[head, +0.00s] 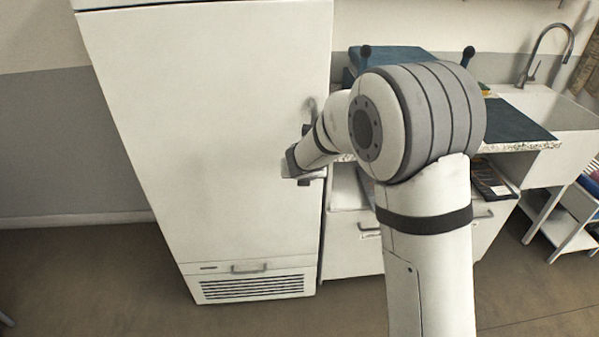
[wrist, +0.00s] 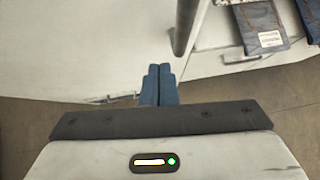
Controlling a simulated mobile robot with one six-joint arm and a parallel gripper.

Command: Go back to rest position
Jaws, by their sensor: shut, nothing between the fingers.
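My gripper (wrist: 159,86) is shut, its two blue fingers together with nothing between them. In the head view my arm reaches left, and the gripper end (head: 290,163) is in front of the right side of a tall white cabinet (head: 210,130). The cabinet's door looks closed. A grey vertical handle (wrist: 185,28) shows just beyond and to the right of the fingertips in the wrist view. The fingers appear apart from it. Part of the handle is hidden by my arm in the head view.
A counter with drawers (head: 352,245) stands right of the cabinet, partly behind my arm. A blue object (head: 400,54) lies on it. A white sink (head: 555,108) with a tap is at far right, near a low shelf (head: 565,212). Bare floor (head: 90,275) lies at left.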

